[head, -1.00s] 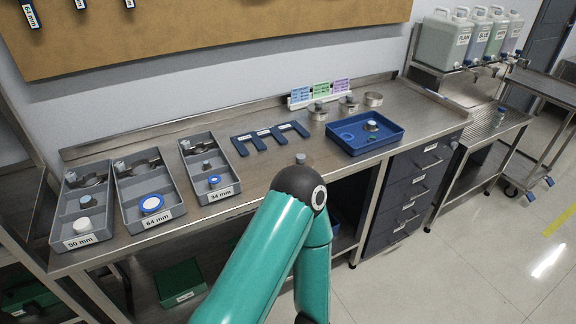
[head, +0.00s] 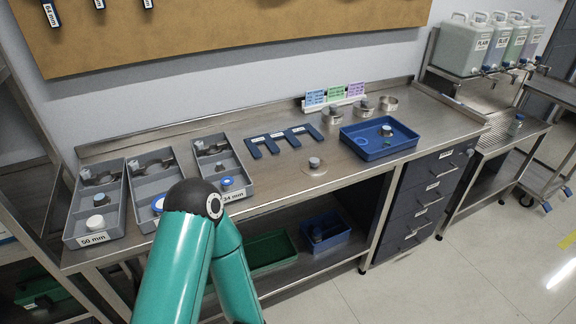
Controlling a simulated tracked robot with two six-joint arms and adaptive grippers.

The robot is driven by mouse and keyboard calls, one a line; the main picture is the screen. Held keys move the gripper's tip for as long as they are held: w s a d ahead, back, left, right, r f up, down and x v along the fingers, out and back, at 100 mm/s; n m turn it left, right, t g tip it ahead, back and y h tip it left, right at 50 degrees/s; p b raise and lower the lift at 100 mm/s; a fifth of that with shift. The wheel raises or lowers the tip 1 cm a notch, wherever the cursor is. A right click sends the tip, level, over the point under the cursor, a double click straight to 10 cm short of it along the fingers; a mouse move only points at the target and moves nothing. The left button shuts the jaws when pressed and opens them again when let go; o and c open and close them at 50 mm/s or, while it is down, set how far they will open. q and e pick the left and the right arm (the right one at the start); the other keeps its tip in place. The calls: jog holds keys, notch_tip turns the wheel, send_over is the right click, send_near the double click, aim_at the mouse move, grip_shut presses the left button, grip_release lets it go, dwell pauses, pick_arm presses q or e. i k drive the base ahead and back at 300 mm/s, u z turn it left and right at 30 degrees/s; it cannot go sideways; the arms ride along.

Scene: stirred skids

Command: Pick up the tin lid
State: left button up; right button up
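A flat, round metal lid with a grey knob, which looks like the tin lid (head: 315,167), lies on the steel bench in the head view. It sits in front of the blue U-shaped gauges and left of the blue tray. Three round metal tins stand at the back of the bench. The left tin (head: 332,117) and the middle tin (head: 361,111) have grey knobs on top. The right tin (head: 388,104) shows no knob. One of my teal arms rises from the bottom, its dark elbow over the grey bins. Neither gripper shows.
The blue tray (head: 348,143) holds a small knobbed piece (head: 386,130) and a ring. Grey bins marked 50 mm (head: 93,239) and 34 mm (head: 233,196) stand at left. Blue gauges (head: 283,140) lie behind the lid. Bare bench surrounds the lid.

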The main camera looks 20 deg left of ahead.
aim_at(312, 167)
jog(key=u, duration=0.1)
jog(key=i, duration=0.9)
